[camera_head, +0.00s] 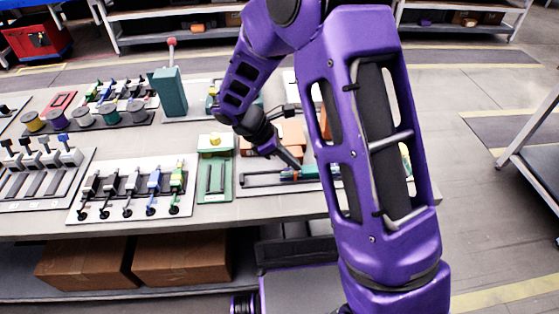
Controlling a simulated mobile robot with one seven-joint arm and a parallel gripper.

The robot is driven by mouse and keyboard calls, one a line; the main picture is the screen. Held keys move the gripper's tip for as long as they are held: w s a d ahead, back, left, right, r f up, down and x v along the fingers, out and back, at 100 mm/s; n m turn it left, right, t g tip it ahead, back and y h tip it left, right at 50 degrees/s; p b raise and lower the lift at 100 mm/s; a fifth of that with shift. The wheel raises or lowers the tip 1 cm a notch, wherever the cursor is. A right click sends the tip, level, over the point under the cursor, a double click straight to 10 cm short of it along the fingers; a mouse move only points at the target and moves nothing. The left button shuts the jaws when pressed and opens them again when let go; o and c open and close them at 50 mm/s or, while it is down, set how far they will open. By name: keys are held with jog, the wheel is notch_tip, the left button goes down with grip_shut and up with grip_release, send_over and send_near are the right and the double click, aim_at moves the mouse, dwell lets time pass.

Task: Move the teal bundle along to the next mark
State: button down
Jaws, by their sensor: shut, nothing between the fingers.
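A small teal piece (309,172), which looks like the teal bundle, lies on the dark rail (262,181) of a pale board at the middle of the table. It is small in this view, and my arm hides the right part of the rail. Any marks along the rail are too small to make out. My gripper (296,168) points down and right, with its tip at or just above the left end of the teal piece. It is shut with nothing held. I cannot tell whether it touches the piece.
Orange blocks (293,134) stand just behind the rail. A green fixture (214,178) is left of it, then a white board (181,212) with several coloured levers. A tall teal box (170,92) stands at the back left. Cardboard boxes (181,262) sit under the table.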

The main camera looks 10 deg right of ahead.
aim_at(282, 174)
jog(key=d, duration=0.3)
jog(key=d+f, duration=0.1)
jog(key=d, duration=0.2)
jog(key=shift+a+f+b, duration=0.1)
jog(key=shift+f+b, duration=0.2)
jog(key=shift+b, duration=0.05)
jog(key=shift+s+f, duration=0.1)
jog(key=a, duration=1)
jog(key=shift+s+f+p, duration=0.1)
jog(key=shift+p, duration=0.3)
jog(key=shift+a+r+p, duration=0.1)
jog(key=shift+r+p, duration=0.6)
jog(key=shift+r, duration=0.1)
